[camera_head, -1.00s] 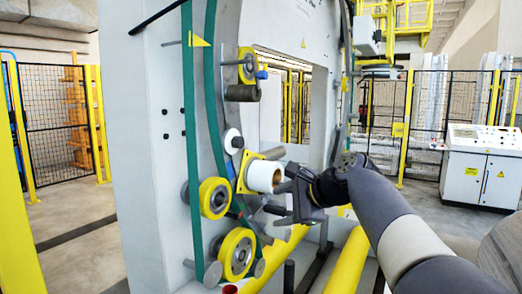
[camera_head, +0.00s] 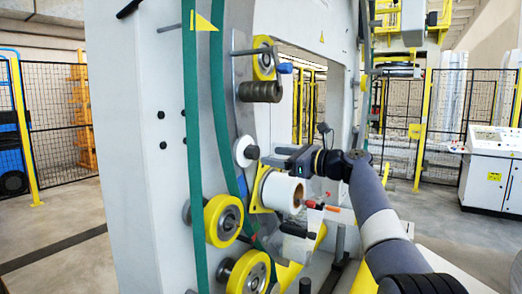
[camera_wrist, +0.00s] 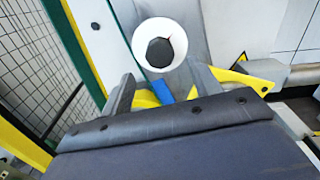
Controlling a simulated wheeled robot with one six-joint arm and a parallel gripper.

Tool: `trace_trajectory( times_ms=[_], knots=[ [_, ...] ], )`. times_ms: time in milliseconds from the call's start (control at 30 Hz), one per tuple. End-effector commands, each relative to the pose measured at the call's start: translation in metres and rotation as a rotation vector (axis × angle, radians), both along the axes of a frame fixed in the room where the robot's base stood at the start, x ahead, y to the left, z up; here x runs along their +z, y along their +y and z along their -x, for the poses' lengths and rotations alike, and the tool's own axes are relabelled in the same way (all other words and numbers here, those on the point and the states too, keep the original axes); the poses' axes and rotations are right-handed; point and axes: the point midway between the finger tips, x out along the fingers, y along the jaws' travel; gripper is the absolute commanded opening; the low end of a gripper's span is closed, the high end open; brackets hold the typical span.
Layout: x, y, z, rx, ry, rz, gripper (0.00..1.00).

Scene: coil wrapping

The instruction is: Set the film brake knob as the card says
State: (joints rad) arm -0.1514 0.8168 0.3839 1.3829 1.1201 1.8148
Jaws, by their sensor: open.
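My gripper (camera_head: 272,158) is in front of the white wrapping head, just above the white film roll (camera_head: 287,192). It points left toward a white disc with a dark centre (camera_head: 245,151), which may be the film brake knob. In the wrist view a white ring with a dark faceted centre (camera_wrist: 160,45) lies beyond the fingertips of my gripper (camera_wrist: 160,88), apart from them. The fingers are spread, with nothing clamped. A small blue piece (camera_wrist: 162,92) shows between them. I cannot see a card, and no knob marking is readable.
Yellow rollers (camera_head: 224,219) sit left of and below the film roll. A red-tipped part (camera_head: 314,204) sticks out at its right. A grey ribbed roller (camera_head: 260,91) is above. Mesh fencing (camera_head: 55,115) and a control desk (camera_head: 490,168) stand farther off.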

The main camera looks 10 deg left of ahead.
Motion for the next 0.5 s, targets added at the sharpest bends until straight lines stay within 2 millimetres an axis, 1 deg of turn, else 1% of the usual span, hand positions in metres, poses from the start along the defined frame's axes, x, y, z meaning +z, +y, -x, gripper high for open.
trace_trajectory(
  times_ms=[33,200,333,500],
  knots=[
    [0.003,0.011,-0.003,0.004,0.001,0.0,0.59],
    [0.003,0.037,-0.013,0.002,0.0,0.001,0.59],
    [0.002,0.049,-0.017,0.001,0.0,0.001,0.59],
    [0.001,0.054,-0.019,0.0,-0.001,0.001,0.59]
  ],
)
